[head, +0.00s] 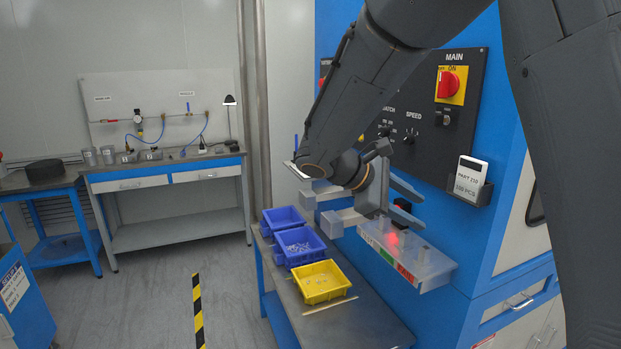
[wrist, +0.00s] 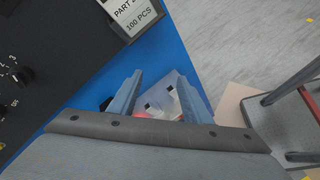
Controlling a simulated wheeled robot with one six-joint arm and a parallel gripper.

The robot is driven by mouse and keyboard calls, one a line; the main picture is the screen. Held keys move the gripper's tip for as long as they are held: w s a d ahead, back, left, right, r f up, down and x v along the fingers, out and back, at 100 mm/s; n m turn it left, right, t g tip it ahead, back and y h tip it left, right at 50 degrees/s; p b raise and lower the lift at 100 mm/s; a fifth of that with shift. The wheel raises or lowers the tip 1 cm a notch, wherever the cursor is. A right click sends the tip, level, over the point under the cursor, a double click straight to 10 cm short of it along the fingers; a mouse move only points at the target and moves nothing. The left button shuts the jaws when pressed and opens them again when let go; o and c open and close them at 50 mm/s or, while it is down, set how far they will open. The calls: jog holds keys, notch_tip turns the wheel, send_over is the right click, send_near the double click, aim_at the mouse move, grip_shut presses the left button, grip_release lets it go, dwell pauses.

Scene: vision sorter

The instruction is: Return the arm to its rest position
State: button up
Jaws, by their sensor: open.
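My dark grey arm reaches down from the top of the head view, in front of the blue machine (head: 340,45). My gripper (head: 421,213) is at its end, just above a pale translucent shelf (head: 435,262) on the machine's front. Its two grey-blue fingers point to the right and are apart. In the wrist view my gripper (wrist: 160,78) shows both fingers spread, with the pale shelf (wrist: 180,85) beyond them and nothing held between them. Contact with the shelf cannot be told.
Two blue bins (head: 300,246) and a yellow bin (head: 321,283) stand on a low bench (head: 350,319) below the gripper. A card holder (head: 470,180) and control panel (head: 425,140) are close to the arm. Open floor (head: 150,310) lies at the left.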

jog(key=s+a+f+m+g+y+b, duration=0.1)
jog(key=s+f+m+y+b, duration=0.2)
jog(key=s+f, duration=0.6)
jog(key=s+a+f+m+g+y+b, duration=0.1)
jog(key=s+f+m+y+b, duration=0.2)
jog(key=s+f+m+y, duration=0.5)
notch_tip(320, 180, down, 6)
jog(key=shift+s+a+f+m, duration=0.25)
jog(key=shift+s+a+m, duration=0.05)
jog(key=shift+s+m, duration=0.45)
